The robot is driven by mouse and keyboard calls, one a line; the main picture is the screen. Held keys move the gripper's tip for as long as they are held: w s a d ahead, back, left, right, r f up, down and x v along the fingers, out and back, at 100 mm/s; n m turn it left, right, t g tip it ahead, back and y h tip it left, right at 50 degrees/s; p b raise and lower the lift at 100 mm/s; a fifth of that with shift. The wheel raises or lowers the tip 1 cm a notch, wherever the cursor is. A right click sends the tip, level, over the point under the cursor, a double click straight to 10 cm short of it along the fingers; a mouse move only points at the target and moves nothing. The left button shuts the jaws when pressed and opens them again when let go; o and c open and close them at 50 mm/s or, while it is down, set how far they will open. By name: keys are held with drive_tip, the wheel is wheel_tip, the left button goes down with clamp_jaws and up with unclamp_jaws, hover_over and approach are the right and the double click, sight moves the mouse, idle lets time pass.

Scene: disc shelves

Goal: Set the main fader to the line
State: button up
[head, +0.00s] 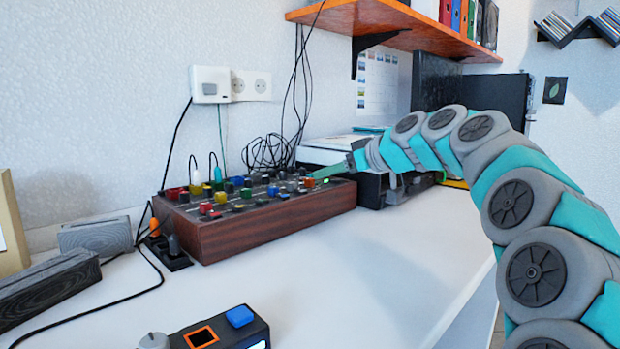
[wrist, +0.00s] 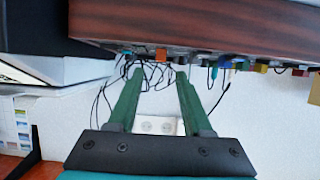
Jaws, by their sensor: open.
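The mixer (head: 275,222) is a wood-sided box on the white table, its top crowded with coloured knobs and caps. It also shows along the top of the wrist view (wrist: 200,25), upside down. An orange cap (head: 309,183) stands at its right end, close to my gripper (head: 322,172); I cannot tell for certain that it is the main fader. In the wrist view my gripper (wrist: 160,73) has its two green fingers apart and empty. The orange cap (wrist: 161,54) appears just beyond the gap between the tips, apart from both. The line cannot be made out.
A printer (head: 385,185) stands right behind the mixer. Loose black cables (head: 270,152) hang behind it by the wall sockets (head: 250,86). A small dark device with a blue button (head: 239,316) lies in front. The table right of the mixer is clear.

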sight(314, 188)
drive_tip(key=x, duration=0.6)
clamp_jaws()
idle(1.3)
